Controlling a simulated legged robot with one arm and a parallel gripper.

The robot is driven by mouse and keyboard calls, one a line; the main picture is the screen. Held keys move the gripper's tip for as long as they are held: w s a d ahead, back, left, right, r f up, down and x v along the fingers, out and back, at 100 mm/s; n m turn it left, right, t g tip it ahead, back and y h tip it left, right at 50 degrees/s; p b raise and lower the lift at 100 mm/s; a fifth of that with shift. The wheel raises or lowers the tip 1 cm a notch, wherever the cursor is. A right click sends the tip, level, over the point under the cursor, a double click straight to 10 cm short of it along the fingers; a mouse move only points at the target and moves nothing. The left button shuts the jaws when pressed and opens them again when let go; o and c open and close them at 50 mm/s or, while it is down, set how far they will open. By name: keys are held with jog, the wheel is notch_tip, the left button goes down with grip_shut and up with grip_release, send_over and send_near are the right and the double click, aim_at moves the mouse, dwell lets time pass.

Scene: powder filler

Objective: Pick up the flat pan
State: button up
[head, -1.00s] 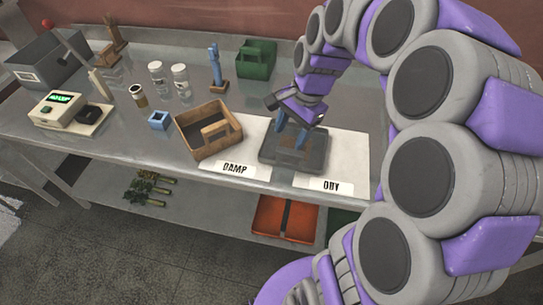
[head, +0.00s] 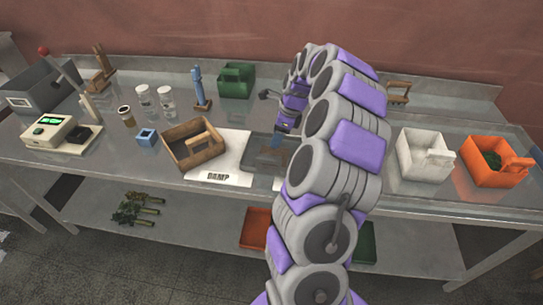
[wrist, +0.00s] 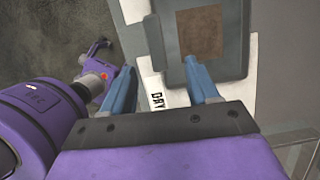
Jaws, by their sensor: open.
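The flat pan (head: 263,157) is dark grey and lies on the white mat (head: 232,146) near the bench's front. In the head view my arm hides its right part. In the wrist view the pan (wrist: 228,58) shows a grey rim and a brown square inside, by the "DRY" label (wrist: 156,92). My gripper (wrist: 158,65) is open, with blue fingers. The right fingertip overlaps the pan's near edge; the left one lies left of it. Contact cannot be told. In the head view the gripper (head: 279,140) is at the pan.
A wooden crate (head: 177,163) stands left of the pan, beside the "DAMP" label (head: 219,176). White (head: 421,170) and orange (head: 482,176) bins stand at right. A blue stand (head: 199,90) and green bin (head: 236,83) stand behind. A scale (head: 54,134) is at left.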

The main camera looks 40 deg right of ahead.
aim_at(267, 162)
jog(key=x, duration=0.3)
jog(key=b+x, duration=0.1)
jog(key=x, duration=0.5)
jog(key=shift+a, duration=0.45)
jog(key=shift+f+b, duration=0.35)
jog(key=shift+f, duration=0.05)
jog(key=x, duration=0.3)
jog(key=b+x, duration=0.1)
jog(key=shift+s+d+f, duration=0.15)
jog(key=shift+d+f, duration=0.05)
jog(key=shift+f, duration=0.05)
jog(key=shift+r, duration=0.1)
jog(key=shift+a, duration=0.1)
jog(key=shift+c, duration=0.2)
grip_shut()
